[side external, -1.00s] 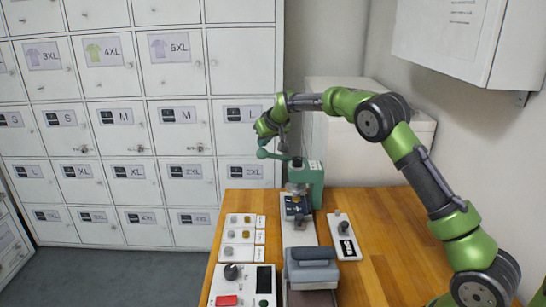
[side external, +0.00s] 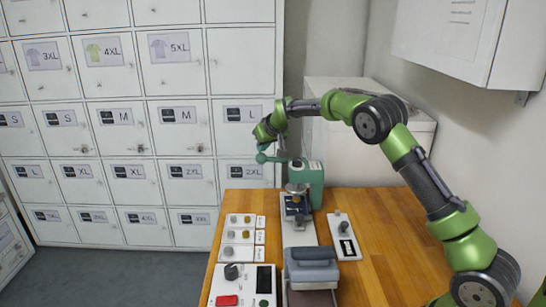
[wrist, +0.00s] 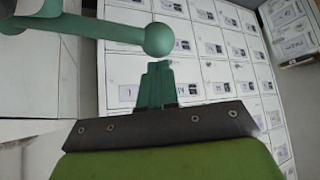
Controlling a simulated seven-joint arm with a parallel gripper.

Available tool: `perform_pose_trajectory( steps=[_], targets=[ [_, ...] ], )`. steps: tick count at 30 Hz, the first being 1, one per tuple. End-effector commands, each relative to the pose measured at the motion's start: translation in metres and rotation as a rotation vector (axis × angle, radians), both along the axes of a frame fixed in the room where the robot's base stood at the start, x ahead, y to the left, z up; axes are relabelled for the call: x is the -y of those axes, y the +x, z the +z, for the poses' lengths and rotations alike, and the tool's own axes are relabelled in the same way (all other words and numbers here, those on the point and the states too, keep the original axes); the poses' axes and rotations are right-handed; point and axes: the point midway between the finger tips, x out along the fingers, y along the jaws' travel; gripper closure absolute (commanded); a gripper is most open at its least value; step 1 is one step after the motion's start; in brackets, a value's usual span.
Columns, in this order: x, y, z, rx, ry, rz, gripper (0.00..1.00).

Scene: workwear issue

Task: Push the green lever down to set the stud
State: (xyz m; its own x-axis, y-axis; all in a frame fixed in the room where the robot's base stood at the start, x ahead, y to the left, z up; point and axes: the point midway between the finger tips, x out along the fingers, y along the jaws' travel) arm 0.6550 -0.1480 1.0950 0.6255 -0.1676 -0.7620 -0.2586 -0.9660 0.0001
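The green lever (side external: 279,159) sticks out to the left from the top of the green press (side external: 311,186) and ends in a round knob. It lies roughly level. In the wrist view the lever (wrist: 105,30) runs across the top left, its ball knob just beyond my fingertips. My gripper (side external: 263,143) is above the knob, very close to it; I cannot tell whether they touch. In the wrist view my gripper (wrist: 157,68) has its green fingers together with nothing between them. A dark piece of fabric (side external: 296,208) lies under the press head; the stud itself is too small to make out.
On the wooden table (side external: 390,240), a grey iron-like block (side external: 312,266) and a control box (side external: 243,287) stand in front. Small part trays (side external: 239,236) lie left, and a white plate with a knob (side external: 344,237) lies right. White lockers (side external: 120,130) stand behind.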

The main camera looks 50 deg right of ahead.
Motion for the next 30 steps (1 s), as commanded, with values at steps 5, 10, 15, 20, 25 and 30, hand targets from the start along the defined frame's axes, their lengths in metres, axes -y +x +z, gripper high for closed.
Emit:
perform_pose_trajectory(
  steps=[5, 10, 15, 20, 25, 30],
  targets=[
    [0.0, -0.001, -0.008, -0.01, 0.002, -0.001, 1.0],
    [0.0, -0.001, -0.01, -0.013, 0.003, -0.001, 1.0],
    [0.0, -0.002, -0.01, -0.015, 0.004, -0.001, 1.0],
    [0.0, -0.002, -0.002, -0.016, 0.004, -0.001, 1.0],
    [-0.001, -0.001, 0.012, -0.011, 0.004, -0.002, 1.0],
    [-0.001, 0.0, 0.027, -0.008, 0.002, 0.0, 1.0]
  ],
)
